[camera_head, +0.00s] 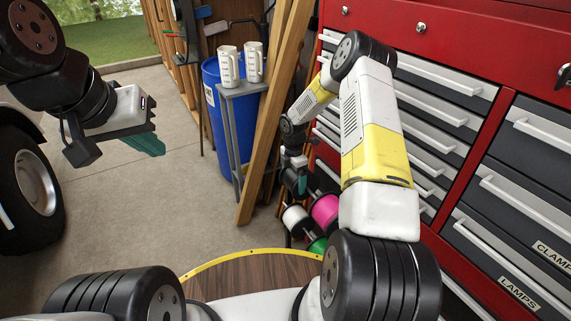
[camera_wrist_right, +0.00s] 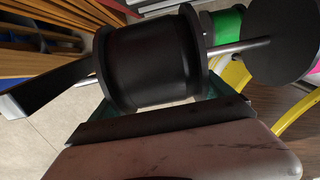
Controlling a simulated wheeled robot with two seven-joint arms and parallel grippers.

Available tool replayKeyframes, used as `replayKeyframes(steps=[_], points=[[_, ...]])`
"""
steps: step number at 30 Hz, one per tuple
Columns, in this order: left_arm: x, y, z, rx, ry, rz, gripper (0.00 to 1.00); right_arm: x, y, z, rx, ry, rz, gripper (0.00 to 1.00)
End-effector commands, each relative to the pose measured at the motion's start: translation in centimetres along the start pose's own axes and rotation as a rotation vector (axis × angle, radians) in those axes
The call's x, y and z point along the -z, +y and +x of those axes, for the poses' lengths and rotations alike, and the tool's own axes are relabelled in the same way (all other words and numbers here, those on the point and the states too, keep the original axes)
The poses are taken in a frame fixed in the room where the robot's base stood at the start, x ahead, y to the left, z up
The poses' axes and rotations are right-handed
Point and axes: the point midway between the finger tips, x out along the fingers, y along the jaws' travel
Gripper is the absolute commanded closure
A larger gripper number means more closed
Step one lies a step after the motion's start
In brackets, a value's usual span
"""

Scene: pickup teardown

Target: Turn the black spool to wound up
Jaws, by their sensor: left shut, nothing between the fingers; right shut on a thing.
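The black spool (camera_wrist_right: 150,58) sits on a metal rod in the right wrist view, with a wide flange at each end. It shows small and partly hidden in the head view (camera_head: 289,180). My right gripper (camera_wrist_right: 152,104) is shut on the spool, with teal finger pads at both sides of its lower part. In the head view my right gripper (camera_head: 298,165) is at the rack beside the red cabinet, mostly hidden. My left gripper (camera_head: 140,143) is shut and empty, raised at the left over the floor.
A pink spool (camera_head: 325,209), a white spool (camera_head: 296,218) and a green spool (camera_head: 317,245) sit below the black one. Wooden planks (camera_head: 263,130) lean left of the rack, near a blue barrel (camera_head: 217,105). The red drawer cabinet (camera_head: 455,40) fills the right.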

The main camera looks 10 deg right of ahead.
Motion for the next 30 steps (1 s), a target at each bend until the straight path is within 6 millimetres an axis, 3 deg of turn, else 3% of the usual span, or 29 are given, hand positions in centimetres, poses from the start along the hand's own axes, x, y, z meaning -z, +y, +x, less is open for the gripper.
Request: replayKeyframes(steps=[11, 30], points=[[0.0, 0.0, 0.0, 0.000, 0.000, 0.000, 1.00, 0.7, 0.1, 0.5, 0.000, -0.206, -0.012, 0.50], [0.0, 0.0, 0.0, 0.000, 0.000, 0.000, 1.00, 0.8, 0.2, 2.5, -0.003, -0.808, -0.012, 0.50]])
